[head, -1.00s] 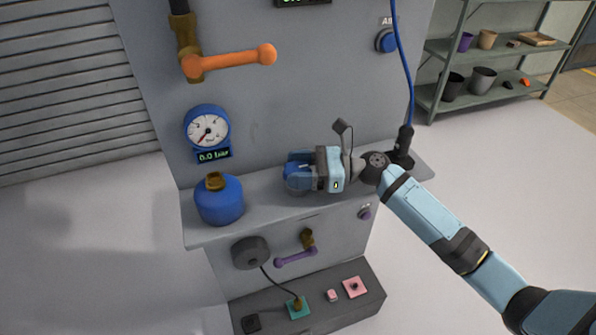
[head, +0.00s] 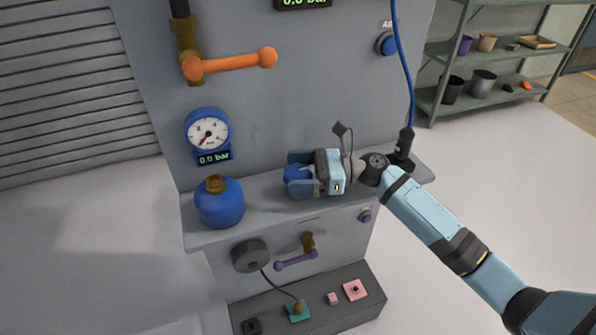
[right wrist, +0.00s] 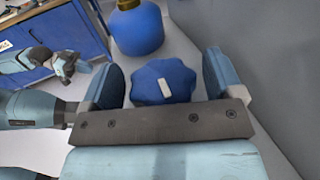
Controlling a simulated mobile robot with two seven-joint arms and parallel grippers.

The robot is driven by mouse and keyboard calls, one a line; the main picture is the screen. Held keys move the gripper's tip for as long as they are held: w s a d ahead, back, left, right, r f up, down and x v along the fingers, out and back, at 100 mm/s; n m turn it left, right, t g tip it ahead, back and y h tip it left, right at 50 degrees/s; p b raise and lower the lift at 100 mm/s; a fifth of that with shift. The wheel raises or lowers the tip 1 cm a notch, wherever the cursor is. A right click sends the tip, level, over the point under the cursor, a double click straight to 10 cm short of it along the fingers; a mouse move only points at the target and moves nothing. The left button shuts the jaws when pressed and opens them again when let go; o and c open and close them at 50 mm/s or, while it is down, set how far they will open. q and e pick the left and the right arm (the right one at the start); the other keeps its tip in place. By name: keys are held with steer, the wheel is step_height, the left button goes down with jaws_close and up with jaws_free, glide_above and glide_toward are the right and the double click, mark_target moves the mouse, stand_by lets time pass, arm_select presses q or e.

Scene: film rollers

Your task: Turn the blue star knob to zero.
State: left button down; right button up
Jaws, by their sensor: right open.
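The blue star knob (right wrist: 163,82) has a lobed rim and a pale mark on its face. In the right wrist view it lies between the two spread blue fingers of my right gripper (right wrist: 165,85), with a gap on each side. In the head view the knob (head: 296,174) is mostly hidden behind the open right gripper (head: 300,174), above the grey shelf. The left gripper is outside the head view. In the right wrist view my left gripper (right wrist: 62,65) shows small at the left, and its jaws are unclear.
A blue bottle (head: 219,203) stands left of the right gripper on the shelf (head: 258,219). Above the bottle, a dial gauge (head: 208,130) reads 0.0 bar. An orange lever (head: 232,62) sticks out higher up. A blue cable (head: 404,65) hangs at the right.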

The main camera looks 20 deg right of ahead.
arm_select(q)
steer(key=shift+a+p, duration=0.1)
steer(key=shift+p, duration=0.3)
arm_select(e)
steer(key=v, duration=1.3)
steer(key=shift+s+d, duration=0.2)
steer(key=shift+d, duration=0.15)
arm_select(q)
steer(key=shift+s, duration=0.1)
